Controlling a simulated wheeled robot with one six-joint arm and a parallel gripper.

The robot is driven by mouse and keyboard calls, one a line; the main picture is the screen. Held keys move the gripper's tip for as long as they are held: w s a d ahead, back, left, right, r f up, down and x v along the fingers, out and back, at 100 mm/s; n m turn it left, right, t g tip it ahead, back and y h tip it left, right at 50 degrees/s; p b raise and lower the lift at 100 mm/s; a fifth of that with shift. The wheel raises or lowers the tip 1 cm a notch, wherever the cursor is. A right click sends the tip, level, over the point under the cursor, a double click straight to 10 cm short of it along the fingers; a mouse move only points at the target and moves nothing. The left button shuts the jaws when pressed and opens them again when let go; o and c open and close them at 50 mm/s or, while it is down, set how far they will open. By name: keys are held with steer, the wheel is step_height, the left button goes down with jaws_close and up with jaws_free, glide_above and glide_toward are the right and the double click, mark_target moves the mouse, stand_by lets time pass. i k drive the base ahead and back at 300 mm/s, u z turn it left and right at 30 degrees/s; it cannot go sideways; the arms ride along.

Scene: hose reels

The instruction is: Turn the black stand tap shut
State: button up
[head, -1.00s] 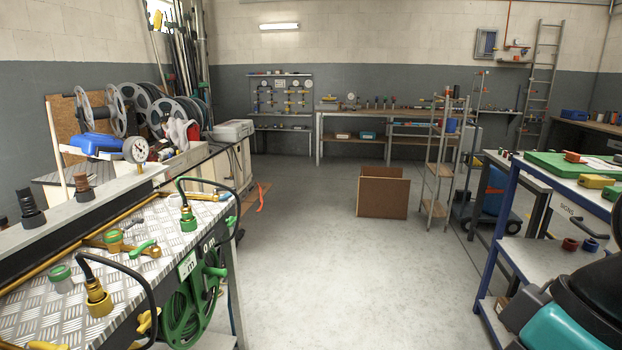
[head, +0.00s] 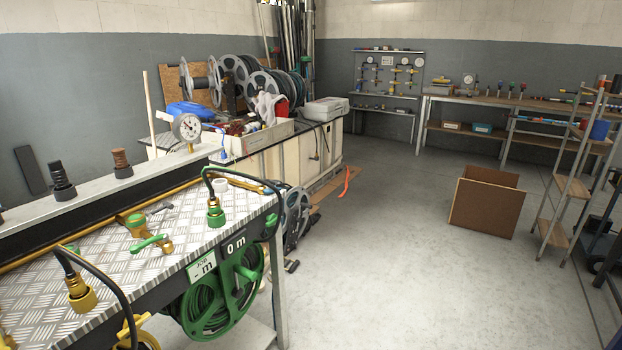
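My gripper is not in view, and nothing touches the taps.
Green (head: 215,215) and yellow (head: 80,292) hose connectors with black hoses stand on the bench (head: 190,255). A green hose reel (head: 205,302) hangs below its front edge. A brown box (head: 484,203) stands on the floor. The concrete floor (head: 400,270) between is clear.

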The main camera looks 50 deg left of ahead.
mark_target(278, 184)
steer(key=u, duration=0.1)
steer(key=i, duration=0.7)
steer(key=u, duration=0.95)
steer(key=i, duration=0.75)
steer(key=u, duration=0.8)
